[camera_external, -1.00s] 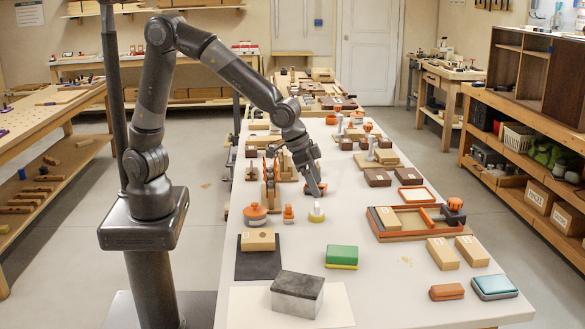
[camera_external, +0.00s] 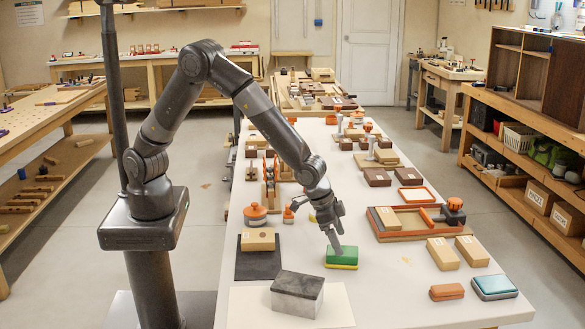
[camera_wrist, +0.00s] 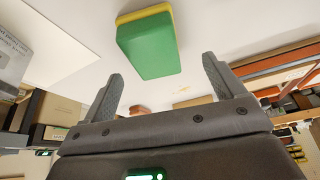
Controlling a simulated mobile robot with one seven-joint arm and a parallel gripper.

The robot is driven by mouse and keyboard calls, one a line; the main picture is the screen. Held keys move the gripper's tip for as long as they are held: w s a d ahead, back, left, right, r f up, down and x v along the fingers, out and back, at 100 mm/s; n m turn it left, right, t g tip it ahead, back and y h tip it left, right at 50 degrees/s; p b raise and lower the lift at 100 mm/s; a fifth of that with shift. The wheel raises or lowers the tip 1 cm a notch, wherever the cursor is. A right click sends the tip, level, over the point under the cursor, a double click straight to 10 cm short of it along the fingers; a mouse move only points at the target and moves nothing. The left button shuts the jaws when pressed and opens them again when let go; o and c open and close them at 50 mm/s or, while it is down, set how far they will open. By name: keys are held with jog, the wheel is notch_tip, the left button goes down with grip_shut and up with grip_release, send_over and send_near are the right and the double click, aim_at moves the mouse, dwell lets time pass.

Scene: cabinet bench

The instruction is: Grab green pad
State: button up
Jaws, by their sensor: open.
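The green pad (camera_external: 342,255) lies on the white bench top, with a yellow layer along its bottom. In the wrist view the green pad (camera_wrist: 150,45) sits beyond my fingertips, roughly between their lines and a little left of centre. My gripper (camera_external: 337,247) is at the pad's far side in the external view, with its fingers pointing down close above it. I cannot tell if they touch it. The wrist view shows the two fingers of my gripper (camera_wrist: 161,72) spread apart with nothing between them.
A grey metal block (camera_external: 297,294) stands on a white sheet in front of the pad. A dark mat (camera_external: 258,266) with a wooden block lies to the left. Two wooden blocks (camera_external: 443,254) and an orange sponge (camera_external: 447,292) are to the right.

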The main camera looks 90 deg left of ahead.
aim_at(342, 257)
jog(key=shift+s+d+x, duration=0.1)
jog(key=shift+d+x, duration=0.05)
jog(key=shift+x, duration=1.1)
jog(key=shift+s+d+x, duration=0.15)
jog(key=shift+x, duration=1.05)
jog(key=shift+f, duration=0.35)
jog(key=shift+c, duration=0.6)
jog(key=c, duration=1)
jog(key=shift+r, duration=0.1)
